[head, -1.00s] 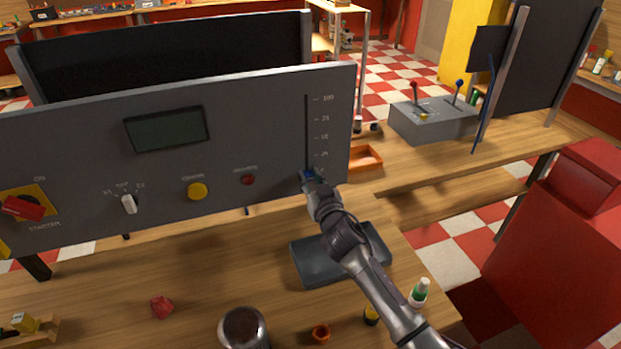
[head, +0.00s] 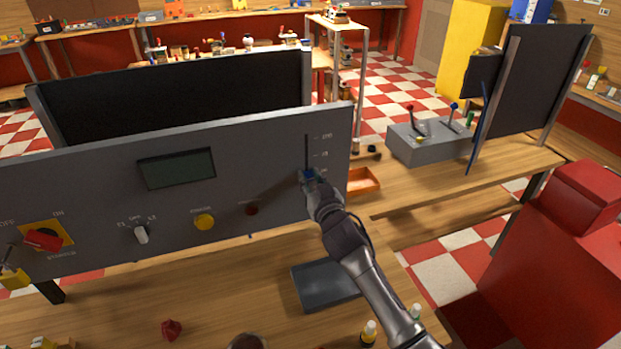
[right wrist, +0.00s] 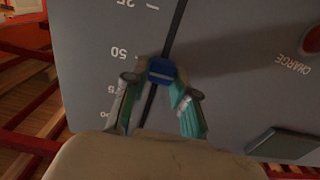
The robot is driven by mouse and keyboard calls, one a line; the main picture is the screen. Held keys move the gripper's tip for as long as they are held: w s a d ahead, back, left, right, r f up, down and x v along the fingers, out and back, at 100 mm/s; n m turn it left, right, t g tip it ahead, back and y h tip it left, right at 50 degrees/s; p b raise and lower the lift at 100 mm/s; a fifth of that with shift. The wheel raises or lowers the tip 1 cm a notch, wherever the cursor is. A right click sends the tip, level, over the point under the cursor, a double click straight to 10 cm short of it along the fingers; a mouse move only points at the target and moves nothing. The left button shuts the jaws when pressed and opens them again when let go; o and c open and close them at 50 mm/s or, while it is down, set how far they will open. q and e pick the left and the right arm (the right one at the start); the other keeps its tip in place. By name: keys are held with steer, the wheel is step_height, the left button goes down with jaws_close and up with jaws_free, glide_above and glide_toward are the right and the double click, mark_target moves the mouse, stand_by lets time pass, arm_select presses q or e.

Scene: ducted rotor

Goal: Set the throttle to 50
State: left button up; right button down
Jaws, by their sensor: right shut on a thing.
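The throttle is a vertical slot (head: 306,150) at the right end of the grey panel (head: 110,222), with a scale beside it. Its blue slider knob (head: 307,175) is close to the 50 mark; I cannot tell whether it is exactly level. My right gripper (head: 311,181) is shut on this knob. In the right wrist view, the panel is upside down, and the blue knob (right wrist: 162,70) sits between the fingers (right wrist: 158,90) near the 50 label. The lower scale is hidden by the gripper in the head view. My left gripper is out of view.
The panel also carries a dark display (head: 177,168), a yellow button (head: 204,222), a red button (head: 251,209), a white selector (head: 141,234) and a red rotary switch (head: 42,239). An orange tray (head: 362,181) lies behind the panel. A dark grey slab (head: 325,286) lies below my right arm.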

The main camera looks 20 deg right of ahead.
steer(key=c, duration=0.9)
jaws_free()
steer(key=shift+f, duration=0.15)
steer(key=s, duration=1.2)
steer(key=shift+d, duration=0.2)
